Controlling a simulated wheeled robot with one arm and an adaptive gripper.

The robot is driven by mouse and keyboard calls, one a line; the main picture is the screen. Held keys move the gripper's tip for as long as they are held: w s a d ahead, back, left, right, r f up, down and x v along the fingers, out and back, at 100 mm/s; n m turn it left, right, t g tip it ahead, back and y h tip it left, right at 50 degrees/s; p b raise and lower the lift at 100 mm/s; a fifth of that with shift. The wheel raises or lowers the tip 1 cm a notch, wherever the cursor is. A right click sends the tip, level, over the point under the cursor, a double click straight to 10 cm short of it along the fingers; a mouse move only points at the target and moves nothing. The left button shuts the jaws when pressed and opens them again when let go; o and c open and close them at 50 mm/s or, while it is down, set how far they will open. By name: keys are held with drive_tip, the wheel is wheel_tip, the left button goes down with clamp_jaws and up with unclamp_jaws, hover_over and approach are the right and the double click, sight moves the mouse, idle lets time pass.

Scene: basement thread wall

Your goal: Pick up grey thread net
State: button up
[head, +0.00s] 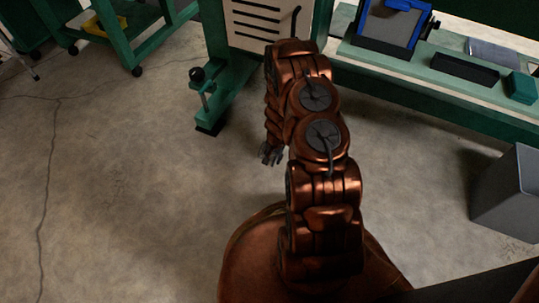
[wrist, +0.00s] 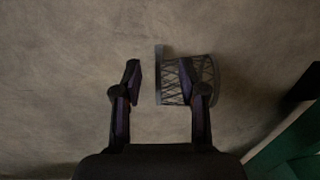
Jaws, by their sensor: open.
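In the wrist view the grey thread net (wrist: 174,82) shows as a dark lattice piece with a solid dark edge on its left side, on the concrete floor. My gripper (wrist: 168,80) is open over it. The right finger overlaps the right part of the net in the picture, and the left finger is over bare floor to its left. I cannot tell whether the fingers touch the net. In the head view my gripper (head: 270,154) points down near the floor, left of my arm. The net is not visible there, likely hidden by my arm.
A green bench (head: 440,85) runs along the upper right, with a blue-edged tablet-like item on it. A grey bin (head: 508,200) stands at the right. A green stand (head: 222,95) is near my gripper. A green cart (head: 130,45) is upper left. The left floor is clear.

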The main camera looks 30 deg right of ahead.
sight(272, 166)
drive_tip(key=shift+w+a+f+b, duration=0.1)
drive_tip(key=shift+f+b, duration=0.7)
drive_tip(key=shift+f, duration=0.75)
drive_tip(key=shift+w+a+f+b, duration=0.1)
drive_tip(key=shift+f+b, duration=0.7)
drive_tip(key=shift+f, duration=0.75)
drive_tip(key=shift+c, duration=0.4)
clamp_jaws()
